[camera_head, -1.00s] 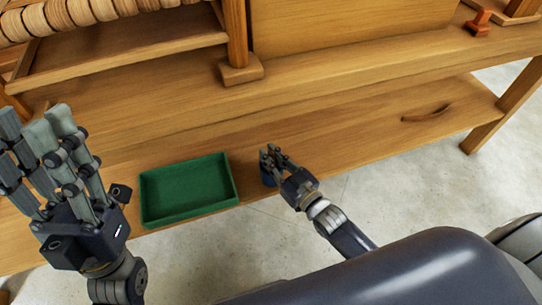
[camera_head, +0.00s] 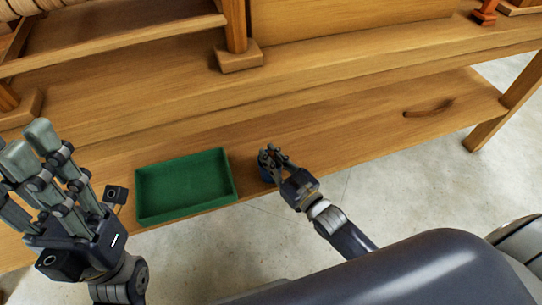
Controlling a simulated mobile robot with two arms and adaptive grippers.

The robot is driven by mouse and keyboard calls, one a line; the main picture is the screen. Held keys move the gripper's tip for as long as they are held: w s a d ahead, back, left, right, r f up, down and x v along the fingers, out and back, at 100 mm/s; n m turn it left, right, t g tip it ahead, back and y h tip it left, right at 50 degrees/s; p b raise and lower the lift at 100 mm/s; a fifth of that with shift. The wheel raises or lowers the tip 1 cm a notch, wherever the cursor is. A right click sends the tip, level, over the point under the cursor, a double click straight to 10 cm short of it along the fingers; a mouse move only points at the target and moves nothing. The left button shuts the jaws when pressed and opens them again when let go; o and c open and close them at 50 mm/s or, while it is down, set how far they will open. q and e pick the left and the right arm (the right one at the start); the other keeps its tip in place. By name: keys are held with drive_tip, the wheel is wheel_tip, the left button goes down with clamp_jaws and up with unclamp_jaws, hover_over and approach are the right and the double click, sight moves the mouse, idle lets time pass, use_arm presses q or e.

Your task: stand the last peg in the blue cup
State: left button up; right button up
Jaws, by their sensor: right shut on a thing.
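The blue cup (camera_head: 265,175) stands near the front edge of the wooden bench, just right of the green tray. Only a small part of it shows, because my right gripper covers most of it. My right gripper (camera_head: 271,157) is at the cup, its fingers drawn together over it. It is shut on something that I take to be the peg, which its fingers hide. I cannot tell whether the peg is inside the cup. My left gripper (camera_head: 68,165) is large in the left foreground, fingers spread and empty, away from the cup.
The green tray (camera_head: 147,214) lies on the bench left of the cup and looks empty. A wooden post (camera_head: 238,58) and ledge rise behind. A curved brown piece (camera_head: 430,108) lies at the right. The bench between cup and curved piece is clear.

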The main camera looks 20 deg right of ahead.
drive_tip(key=o, duration=0.8)
drive_tip(key=v, duration=1.2)
idle(0.5)
